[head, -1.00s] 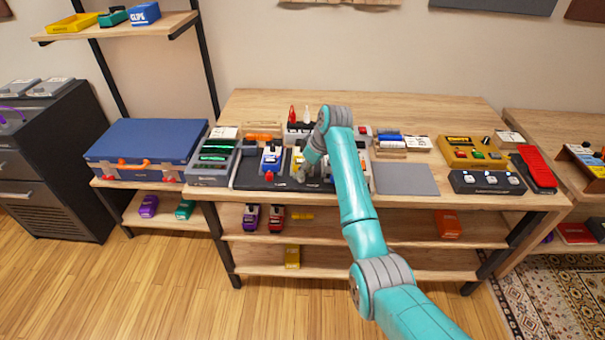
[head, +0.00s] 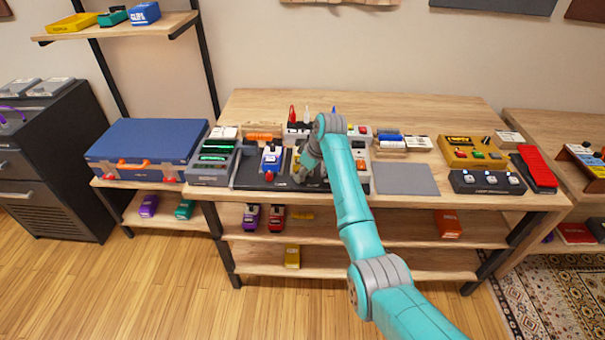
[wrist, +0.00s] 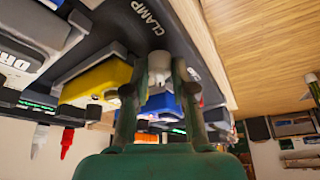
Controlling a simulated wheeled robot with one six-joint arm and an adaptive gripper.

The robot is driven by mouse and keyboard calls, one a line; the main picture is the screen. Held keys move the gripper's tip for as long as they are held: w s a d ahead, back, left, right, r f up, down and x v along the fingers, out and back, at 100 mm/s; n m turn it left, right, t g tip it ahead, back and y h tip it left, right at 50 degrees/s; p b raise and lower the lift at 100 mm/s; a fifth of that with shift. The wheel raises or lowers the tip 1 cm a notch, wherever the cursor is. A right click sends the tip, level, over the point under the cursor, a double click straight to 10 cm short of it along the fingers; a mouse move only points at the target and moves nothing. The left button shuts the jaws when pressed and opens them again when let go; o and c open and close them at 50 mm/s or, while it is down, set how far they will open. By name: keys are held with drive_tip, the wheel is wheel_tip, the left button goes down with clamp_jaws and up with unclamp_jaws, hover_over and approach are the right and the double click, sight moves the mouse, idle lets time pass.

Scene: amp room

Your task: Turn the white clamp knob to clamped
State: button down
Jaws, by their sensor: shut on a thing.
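The white clamp knob (wrist: 160,66) shows in the wrist view beside the word CLAMP, on a dark board (wrist: 110,25). My gripper (wrist: 158,88) has one finger on each side of the knob and is shut on it. In the head view my gripper (head: 301,174) is at the front of the dark board on the bench, and it hides the knob. I cannot read the knob's angle against any mark.
A blue pedal (head: 271,158) stands on the board just left of my gripper. A yellow pedal (wrist: 98,80) is close to the fingers in the wrist view. A grey mat (head: 405,179) on the right is bare. A blue case (head: 145,148) lies at left.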

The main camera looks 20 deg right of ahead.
drive_tip(key=shift+m, duration=0.3)
drive_tip(key=m+h, duration=0.1)
drive_tip(key=m, duration=0.1)
drive_tip(key=m+t+h, duration=0.1)
drive_tip(key=m, duration=0.2)
drive_tip(key=shift+a, duration=0.15)
drive_tip(key=m+h, duration=0.1)
drive_tip(key=m, duration=0.2)
drive_tip(key=m+h, duration=0.1)
drive_tip(key=m, duration=0.2)
drive_tip(key=shift+a, duration=0.1)
idle(0.4)
drive_tip(key=c, duration=1.2)
unclamp_jaws()
drive_tip(key=shift+c, duration=0.2)
drive_tip(key=v, duration=1.2)
